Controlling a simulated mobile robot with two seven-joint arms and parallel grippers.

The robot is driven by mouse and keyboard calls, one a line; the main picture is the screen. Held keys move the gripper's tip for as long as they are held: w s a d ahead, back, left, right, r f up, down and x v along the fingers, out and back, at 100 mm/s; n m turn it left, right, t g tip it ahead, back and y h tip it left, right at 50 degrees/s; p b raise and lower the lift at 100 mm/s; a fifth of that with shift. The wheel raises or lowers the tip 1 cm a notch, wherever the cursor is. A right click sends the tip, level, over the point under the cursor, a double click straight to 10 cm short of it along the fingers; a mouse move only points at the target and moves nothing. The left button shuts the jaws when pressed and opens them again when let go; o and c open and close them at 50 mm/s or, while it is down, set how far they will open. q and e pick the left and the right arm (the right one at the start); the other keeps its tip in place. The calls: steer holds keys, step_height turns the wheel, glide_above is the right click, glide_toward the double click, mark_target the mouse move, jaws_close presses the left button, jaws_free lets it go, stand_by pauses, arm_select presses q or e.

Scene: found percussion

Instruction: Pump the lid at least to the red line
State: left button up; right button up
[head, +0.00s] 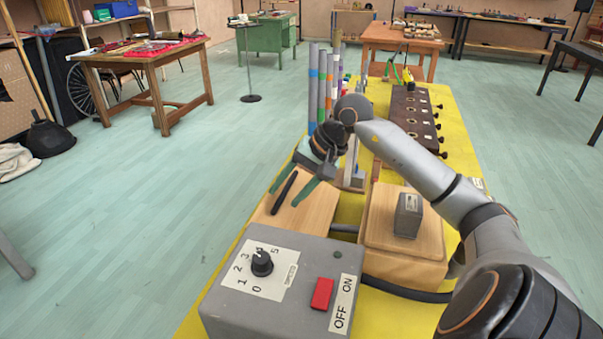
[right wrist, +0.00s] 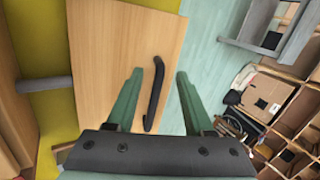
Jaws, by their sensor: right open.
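The lid is a light wooden board (head: 312,212) with a black bar handle (head: 286,192), left of centre in the head view. In the right wrist view the board (right wrist: 112,35) fills the upper left, with the handle (right wrist: 154,95) near its right edge. My right gripper (head: 284,198) is open and empty, its green fingers pointing at the handle. In the right wrist view the handle shows between the two fingers (right wrist: 160,73); I cannot tell whether they are around it or above it. I see no red line. My left gripper is not in view.
A grey control box (head: 265,305) with a dial and red switch (head: 322,293) stands in front on the yellow table (head: 453,110). To the right is a wooden box (head: 380,225) bearing a grey block (head: 409,214). Coloured tubes (head: 313,90) and a dark knobbed box (head: 408,115) stand behind.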

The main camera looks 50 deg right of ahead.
mark_target(279, 198)
steer(key=shift+x, duration=0.85)
jaws_close()
stand_by(0.8)
steer(key=shift+w+a+f, duration=0.3)
steer(key=shift+w+f, duration=0.2)
steer(key=shift+w, duration=0.1)
